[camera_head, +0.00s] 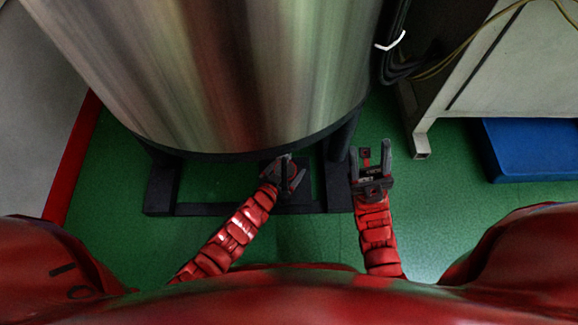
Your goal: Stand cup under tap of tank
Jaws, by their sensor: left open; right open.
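The tank (220,65) is a large shiny metal cylinder that fills the upper left and middle of the head view. It stands on a dark frame (160,190). I cannot make out a tap or a cup; the tank may hide them. My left gripper (288,168) is at the tank's lower front edge, above the frame, and its fingers are partly hard to see against the dark parts. My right gripper (371,152) is open, its fingers pointing away from me, just right of the tank and frame. I see nothing between its fingers.
A blue box or platform (530,148) lies on the green floor (450,215) at the right. A pale cabinet or bench (520,75) with a metal foot stands behind it. Dark and yellow cables (440,68) hang right of the tank. A red strip edges the floor at left.

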